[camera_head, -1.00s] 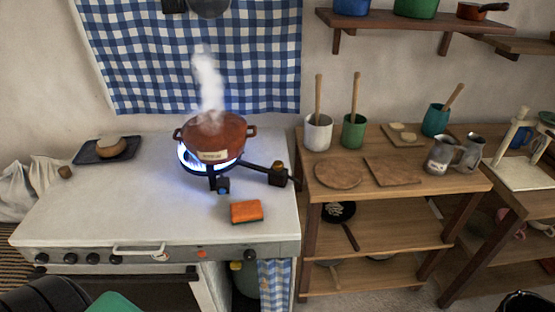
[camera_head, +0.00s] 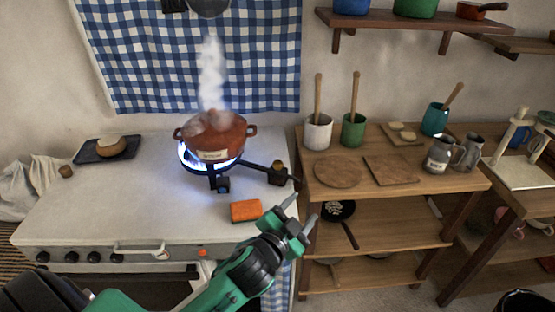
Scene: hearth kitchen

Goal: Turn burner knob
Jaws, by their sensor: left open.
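A burner (camera_head: 193,166) with a blue flame stands on the white stove top (camera_head: 110,195). A steaming reddish-brown pot (camera_head: 215,137) sits on it. A dark block (camera_head: 222,184) shows at the burner's front. A dark arm runs right to a block with a brass-coloured top (camera_head: 279,174). Several black knobs (camera_head: 93,257) line the stove's front panel at left. My left gripper (camera_head: 301,212) is open and empty, past the stove's front right corner, below and right of the brass-topped block and apart from it in the picture. My right gripper is not in view.
An orange sponge (camera_head: 245,210) lies on the stove just left of my left gripper. A dark tray (camera_head: 107,150) with a round item is at the stove's left. A wooden shelf table (camera_head: 440,185) with cups and boards stands at right, close beside the gripper.

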